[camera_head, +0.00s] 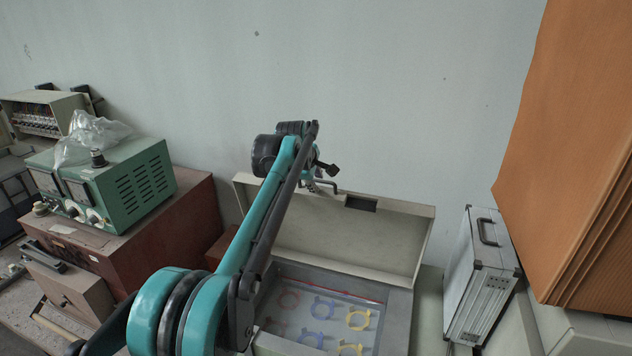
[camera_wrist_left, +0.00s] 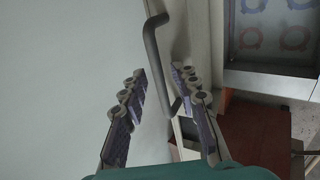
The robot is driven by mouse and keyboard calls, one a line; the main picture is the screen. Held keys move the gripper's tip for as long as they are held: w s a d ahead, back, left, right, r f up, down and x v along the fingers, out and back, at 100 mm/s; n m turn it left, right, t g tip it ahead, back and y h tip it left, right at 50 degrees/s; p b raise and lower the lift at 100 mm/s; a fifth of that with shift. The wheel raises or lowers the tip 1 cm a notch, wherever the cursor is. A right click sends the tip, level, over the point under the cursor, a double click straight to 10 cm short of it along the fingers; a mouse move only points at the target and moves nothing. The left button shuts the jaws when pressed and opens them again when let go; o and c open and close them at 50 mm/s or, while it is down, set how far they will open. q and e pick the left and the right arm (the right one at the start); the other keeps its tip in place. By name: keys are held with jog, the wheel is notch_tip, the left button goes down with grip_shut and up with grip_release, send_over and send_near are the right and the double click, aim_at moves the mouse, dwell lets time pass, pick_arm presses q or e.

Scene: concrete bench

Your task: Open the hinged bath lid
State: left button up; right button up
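The bath (camera_head: 398,322) is a pale grey box on the bench at bottom centre, partly hidden by my left arm. Its hinged lid (camera_head: 365,232) stands raised and roughly upright behind it, near the wall. A bent grey handle (camera_head: 328,183) shows at the lid's top edge. My left gripper (camera_head: 315,180) is at this handle, small and partly hidden by its arm. In the left wrist view its two fingers are apart, and the handle (camera_wrist_left: 156,55) runs through or just beyond the gap. Contact cannot be told. My right gripper is out of view.
Blue, yellow and reddish rings (camera_head: 358,320) lie inside the bath. A silver case (camera_head: 482,275) stands at right, below a large orange-brown block (camera_head: 570,150). A green instrument (camera_head: 105,185) sits on a reddish-brown box (camera_head: 120,250) at left. The wall is close behind.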

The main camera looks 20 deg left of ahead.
pick_arm(q)
jog(key=v, duration=1.1)
jog(key=shift+s+r, duration=0.15)
jog(key=s+d+f+m+b, duration=0.2)
jog(key=s+f+m+b, duration=0.4)
jog(key=f, duration=1.5)
jog(key=s+d+f+m+b, duration=0.2)
jog(key=s+f+m+b, duration=0.3)
jog(key=s+f+b, duration=1.2)
jog(key=s+d+f+m+b, duration=0.2)
jog(key=s+f+m+b, duration=0.4)
jog(key=f, duration=1.9)
jog(key=s+b, duration=0.5)
jog(key=b, duration=0.3)
jog(key=shift+s+d+f+m+b, duration=0.15)
jog(key=shift+d+f+m+b, duration=0.15)
jog(key=shift+f, duration=0.05)
